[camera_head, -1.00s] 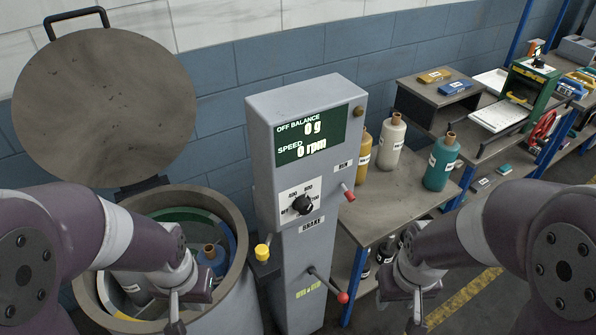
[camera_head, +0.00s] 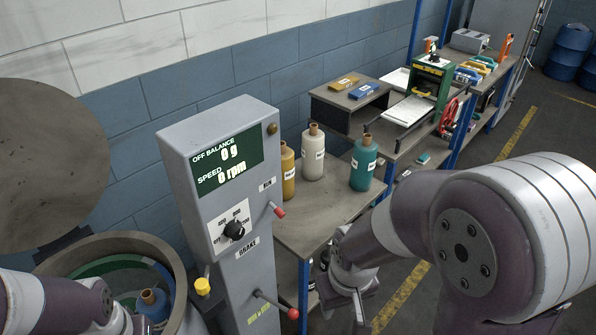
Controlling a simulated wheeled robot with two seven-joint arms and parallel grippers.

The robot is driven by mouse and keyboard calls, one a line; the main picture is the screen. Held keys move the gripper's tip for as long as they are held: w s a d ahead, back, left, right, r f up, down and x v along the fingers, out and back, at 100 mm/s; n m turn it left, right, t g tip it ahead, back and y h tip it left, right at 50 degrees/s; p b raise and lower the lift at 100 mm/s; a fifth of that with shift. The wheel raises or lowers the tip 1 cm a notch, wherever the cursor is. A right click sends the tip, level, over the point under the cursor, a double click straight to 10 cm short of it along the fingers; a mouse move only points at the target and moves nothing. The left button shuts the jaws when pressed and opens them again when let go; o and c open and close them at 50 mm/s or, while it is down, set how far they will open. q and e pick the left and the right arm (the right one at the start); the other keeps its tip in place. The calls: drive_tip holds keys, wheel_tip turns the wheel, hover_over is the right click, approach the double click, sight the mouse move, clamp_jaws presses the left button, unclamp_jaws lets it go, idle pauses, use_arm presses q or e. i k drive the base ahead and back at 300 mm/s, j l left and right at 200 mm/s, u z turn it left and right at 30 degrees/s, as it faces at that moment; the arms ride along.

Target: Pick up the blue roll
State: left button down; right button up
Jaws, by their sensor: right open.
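The blue roll (camera_head: 153,305) with a brown core stands in the open round drum (camera_head: 165,252) at the lower left, and its lower part is hidden. My left arm comes in at the bottom left corner in front of the drum. Its wrist is close to the blue roll in the picture, and its fingers are cut off or hidden at the bottom edge. My right gripper (camera_head: 360,306) is open and empty. It points down in front of the side table, well to the right of the drum.
A grey control post (camera_head: 225,190) with red-tipped levers stands between the drum and the side table (camera_head: 305,222). Yellow (camera_head: 288,175), white (camera_head: 313,158) and teal (camera_head: 363,165) rolls stand on that table. The drum's lid (camera_head: 45,165) is raised. Open floor lies at the right.

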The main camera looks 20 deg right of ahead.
sight(154, 303)
drive_tip(key=u, duration=0.8)
drive_tip(key=i+j+z, duration=0.2)
drive_tip(key=j+z, duration=0.2)
drive_tip(key=j, duration=0.15)
drive_tip(key=i+j+z, duration=0.2)
drive_tip(key=j, duration=0.15)
drive_tip(key=k+z, duration=0.15)
drive_tip(key=z, duration=1.15)
